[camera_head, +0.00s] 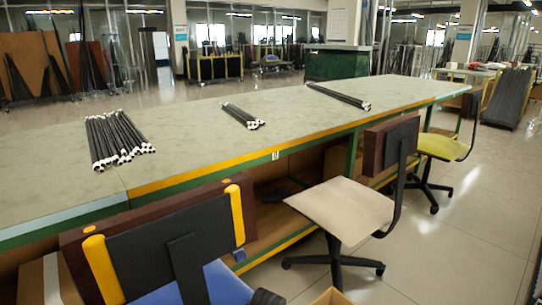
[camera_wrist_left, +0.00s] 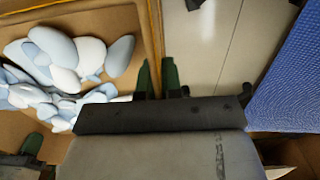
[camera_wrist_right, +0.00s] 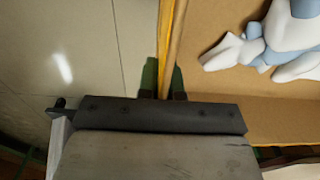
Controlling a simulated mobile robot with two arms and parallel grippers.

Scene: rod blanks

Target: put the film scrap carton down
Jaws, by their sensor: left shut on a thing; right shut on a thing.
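The film scrap carton is an open brown cardboard box holding pale blue and white scraps. Only a small corner of the carton (camera_head: 333,296) shows at the bottom edge of the head view. In the left wrist view my left gripper (camera_wrist_left: 157,78) is shut on the wall of the carton (camera_wrist_left: 120,14), with scraps (camera_wrist_left: 60,60) inside. In the right wrist view my right gripper (camera_wrist_right: 164,80) is shut on another wall of the carton (camera_wrist_right: 215,95), with more scraps (camera_wrist_right: 290,35) inside. The carton's underside is hidden. Neither gripper shows in the head view.
A long workbench (camera_head: 200,150) carries bundles of black rods (camera_head: 117,138). A beige chair (camera_head: 340,207) and a blue-seated chair (camera_head: 220,285) stand before it; blue fabric (camera_wrist_left: 290,75) is close to my left gripper. Tiled floor (camera_head: 440,250) is open at the right.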

